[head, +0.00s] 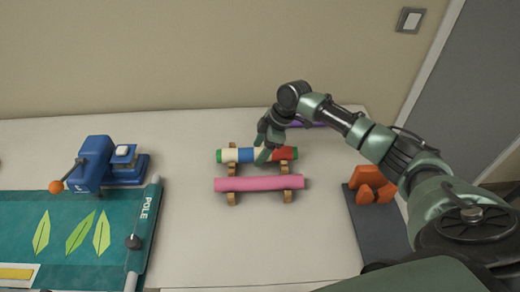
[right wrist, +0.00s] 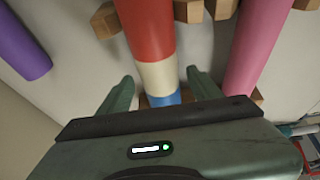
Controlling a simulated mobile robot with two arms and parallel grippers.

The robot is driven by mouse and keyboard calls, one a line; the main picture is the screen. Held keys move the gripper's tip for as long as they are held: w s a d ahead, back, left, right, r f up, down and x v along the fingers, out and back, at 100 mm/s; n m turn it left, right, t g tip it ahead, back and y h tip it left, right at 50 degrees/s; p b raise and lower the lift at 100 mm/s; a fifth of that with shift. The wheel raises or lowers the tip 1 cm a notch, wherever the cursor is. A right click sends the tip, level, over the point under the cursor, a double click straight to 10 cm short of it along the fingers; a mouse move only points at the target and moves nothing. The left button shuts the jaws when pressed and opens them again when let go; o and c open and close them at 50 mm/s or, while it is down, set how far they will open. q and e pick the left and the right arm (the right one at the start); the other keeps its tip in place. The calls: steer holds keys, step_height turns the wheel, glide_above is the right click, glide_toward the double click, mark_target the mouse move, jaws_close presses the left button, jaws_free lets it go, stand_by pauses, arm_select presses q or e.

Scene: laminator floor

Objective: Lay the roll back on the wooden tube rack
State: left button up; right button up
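My right gripper (head: 264,155) is over the middle of the striped roll. In the right wrist view, the striped roll (right wrist: 146,28) runs between the two fingers (right wrist: 160,77), with a gap on both sides, so the gripper is open around or just above it. The finger depth is hard to tell. The left gripper is out of view.
A purple roll (head: 307,124) lies on the pale table behind the rack, partly hidden by my arm. A blue machine (head: 92,165) and a green mat (head: 75,235) are at left. Orange blocks (head: 368,177) sit on a dark mat at right. Table in front of the rack is clear.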

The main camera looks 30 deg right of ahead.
steer(key=b+v, duration=0.1)
steer(key=v, duration=0.6)
steer(key=shift+d+r, duration=0.1)
steer(key=shift+r, duration=0.3)
steer(key=shift+s+f, duration=0.1)
